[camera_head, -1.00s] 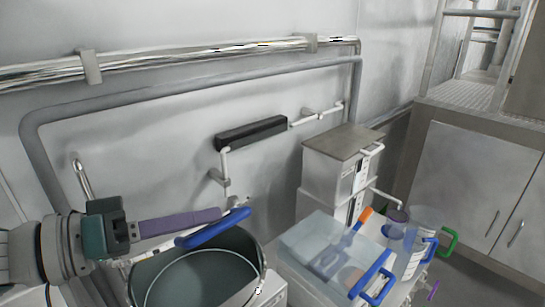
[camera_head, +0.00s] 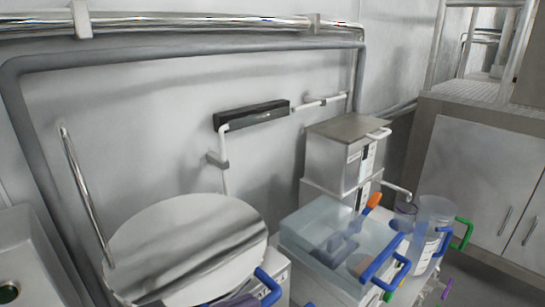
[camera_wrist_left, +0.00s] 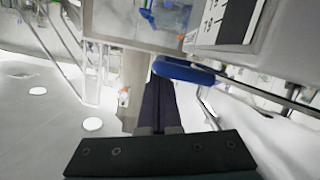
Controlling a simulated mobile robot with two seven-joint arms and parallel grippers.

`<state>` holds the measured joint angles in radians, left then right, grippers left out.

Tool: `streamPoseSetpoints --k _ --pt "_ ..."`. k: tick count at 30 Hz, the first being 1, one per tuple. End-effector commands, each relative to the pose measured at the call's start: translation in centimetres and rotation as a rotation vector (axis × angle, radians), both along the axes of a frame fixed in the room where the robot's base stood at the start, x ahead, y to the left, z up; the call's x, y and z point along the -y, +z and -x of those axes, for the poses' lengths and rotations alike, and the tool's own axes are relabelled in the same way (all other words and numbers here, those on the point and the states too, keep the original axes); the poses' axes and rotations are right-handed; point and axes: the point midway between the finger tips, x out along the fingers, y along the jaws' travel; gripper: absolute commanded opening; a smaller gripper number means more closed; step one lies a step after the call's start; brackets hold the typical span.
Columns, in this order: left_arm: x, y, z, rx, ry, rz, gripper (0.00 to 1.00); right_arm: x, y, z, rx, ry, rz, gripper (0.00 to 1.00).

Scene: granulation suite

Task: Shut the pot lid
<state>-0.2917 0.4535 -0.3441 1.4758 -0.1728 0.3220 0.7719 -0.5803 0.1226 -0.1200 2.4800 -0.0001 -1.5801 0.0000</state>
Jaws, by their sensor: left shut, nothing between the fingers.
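The pot lid (camera_head: 180,250) is a round, shiny metal disc at the lower left of the head view. It lies over the place of the pot's mouth and hides the pot. Whether it sits flush or slightly tilted I cannot tell. A blue handle (camera_head: 270,286) shows at its lower right edge. In the left wrist view a blue handle (camera_wrist_left: 182,70) lies just beyond my purple fingers. My left gripper (camera_head: 244,299) is at the bottom edge of the head view, shut and empty, close beside the handle; contact is unclear. Its fingers also show in the wrist view (camera_wrist_left: 159,88). My right gripper is not visible.
A clear bin (camera_head: 300,232) with blue handles stands right of the lid, holding scoop-like items. Stacked metal boxes (camera_head: 334,162) stand behind it, with clear jugs (camera_head: 434,222) to the right. Wall pipes run behind.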

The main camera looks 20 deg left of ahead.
Motion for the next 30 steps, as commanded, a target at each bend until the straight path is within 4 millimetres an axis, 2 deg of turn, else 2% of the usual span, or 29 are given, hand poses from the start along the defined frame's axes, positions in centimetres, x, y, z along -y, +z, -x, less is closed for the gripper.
streamPoseSetpoints --k 17,20,26,27,30 --pt "0.0 -0.5 0.2 -0.014 0.002 -0.005 0.00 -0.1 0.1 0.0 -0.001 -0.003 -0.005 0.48" --pt "0.0 0.6 0.0 -0.013 0.002 -0.006 0.00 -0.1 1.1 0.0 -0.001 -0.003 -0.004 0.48" --pt "0.0 4.9 -0.8 -0.001 0.002 -0.002 0.00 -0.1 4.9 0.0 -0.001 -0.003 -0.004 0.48" --pt "-0.4 4.0 0.2 -0.005 0.001 -0.003 0.00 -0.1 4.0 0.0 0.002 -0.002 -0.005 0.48" --pt "-1.4 4.3 2.3 -0.004 0.001 -0.001 0.00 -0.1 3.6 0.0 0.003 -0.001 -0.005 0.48"
